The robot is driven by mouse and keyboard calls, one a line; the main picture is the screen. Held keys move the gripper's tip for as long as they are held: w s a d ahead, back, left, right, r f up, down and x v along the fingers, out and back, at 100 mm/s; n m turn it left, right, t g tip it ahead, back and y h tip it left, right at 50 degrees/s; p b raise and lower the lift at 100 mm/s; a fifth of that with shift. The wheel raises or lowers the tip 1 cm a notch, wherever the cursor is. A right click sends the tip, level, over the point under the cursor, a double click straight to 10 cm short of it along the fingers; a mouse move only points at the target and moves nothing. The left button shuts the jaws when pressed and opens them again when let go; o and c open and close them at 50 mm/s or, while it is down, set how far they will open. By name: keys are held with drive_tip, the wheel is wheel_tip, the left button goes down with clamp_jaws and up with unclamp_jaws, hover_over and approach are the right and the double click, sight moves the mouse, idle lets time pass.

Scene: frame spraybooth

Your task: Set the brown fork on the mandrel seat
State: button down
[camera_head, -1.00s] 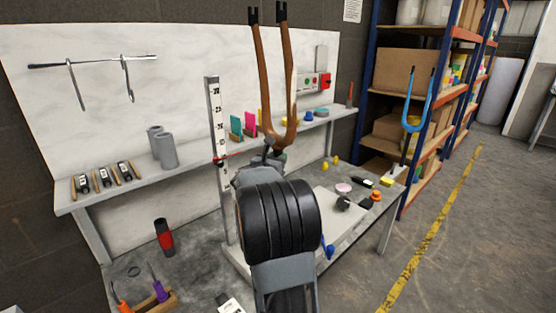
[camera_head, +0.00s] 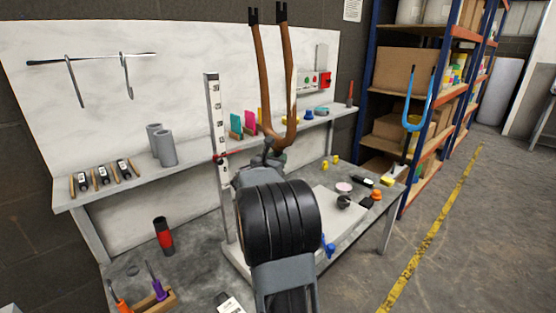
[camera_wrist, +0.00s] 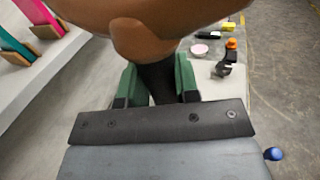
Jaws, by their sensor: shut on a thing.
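The brown fork (camera_head: 265,85) stands nearly upright, its two dark-tipped legs pointing up, in the head view. My gripper (camera_wrist: 158,84) is shut on the fork's dark stem (camera_wrist: 158,78), with a green jaw on each side. The brown crown (camera_wrist: 140,38) fills the top of the wrist view. In the head view my gripper (camera_head: 273,157) is partly hidden behind my arm. A black upright piece (camera_head: 343,202) stands on the bench plate to the right and also shows in the wrist view (camera_wrist: 221,69). I cannot tell whether it is the mandrel seat.
A tall ruled post (camera_head: 215,130) stands left of the fork. The shelf (camera_head: 200,160) behind holds grey cylinders (camera_head: 162,145) and coloured blocks. A blue fork (camera_head: 415,120) stands upright at the right. Small items lie on the bench, and floor is open to the right.

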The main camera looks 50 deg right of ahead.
drive_tip(key=shift+f+b, duration=4.35)
drive_tip(key=shift+f, duration=0.45)
drive_tip(key=c, duration=1.1)
unclamp_jaws()
drive_tip(key=o, duration=0.3)
drive_tip(key=shift+f, duration=0.1)
drive_tip(key=p+v, duration=0.2)
drive_tip(key=v, duration=1.1)
drive_tip(key=shift+s+a, duration=0.25)
drive_tip(key=shift+a, duration=0.1)
drive_tip(key=shift+r, duration=0.25)
